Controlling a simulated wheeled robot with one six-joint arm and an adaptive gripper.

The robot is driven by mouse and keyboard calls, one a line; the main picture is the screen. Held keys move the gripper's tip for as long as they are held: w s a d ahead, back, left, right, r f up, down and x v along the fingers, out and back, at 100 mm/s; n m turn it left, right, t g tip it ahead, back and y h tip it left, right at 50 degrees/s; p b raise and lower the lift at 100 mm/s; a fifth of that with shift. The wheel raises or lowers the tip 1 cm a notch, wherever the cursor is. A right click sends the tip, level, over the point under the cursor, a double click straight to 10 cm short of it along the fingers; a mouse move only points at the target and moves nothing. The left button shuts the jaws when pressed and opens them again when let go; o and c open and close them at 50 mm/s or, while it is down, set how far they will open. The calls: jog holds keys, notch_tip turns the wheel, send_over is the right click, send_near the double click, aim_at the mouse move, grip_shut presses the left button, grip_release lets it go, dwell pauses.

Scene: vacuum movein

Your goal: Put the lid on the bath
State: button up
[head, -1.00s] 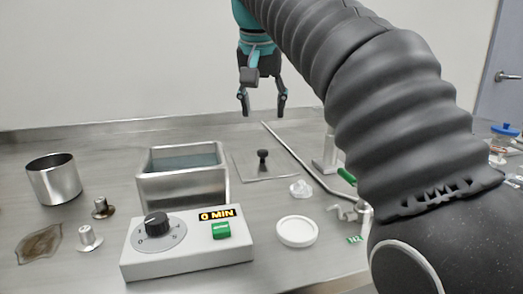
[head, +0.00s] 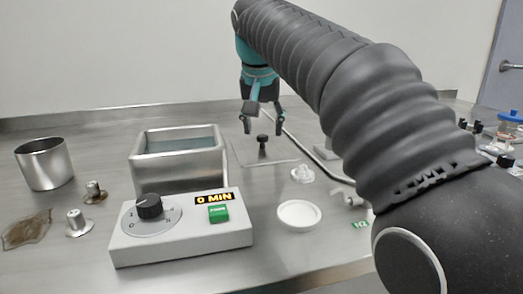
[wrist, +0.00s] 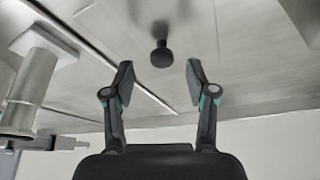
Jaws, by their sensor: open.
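The bath (head: 178,168) is a square metal tub with bluish liquid, standing open behind the control box in the head view. The lid is a flat metal plate (head: 244,158) with a black knob (head: 262,147), lying on the bench right of the bath. In the wrist view the knob (wrist: 161,51) shows ahead of the fingertips, roughly centred between them. My gripper (head: 263,127) is open and empty, above the lid with its fingers pointing down; its two fingers also show in the wrist view (wrist: 159,82). I see no contact with the knob.
A control box (head: 182,228) reading 0 MIN stands in front of the bath. A metal beaker (head: 44,165) and small metal pieces (head: 79,224) are at left. A white dish (head: 298,215) and a clear stopper (head: 303,174) lie in front of the lid. A metal rod (head: 308,152) runs along the lid's right.

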aim_at(262, 136)
jog(key=x, duration=0.4)
jog(key=shift+a+b, duration=0.1)
jog(key=shift+b, duration=0.2)
jog(key=shift+r, duration=0.1)
jog(key=shift+c, duration=0.3)
grip_shut()
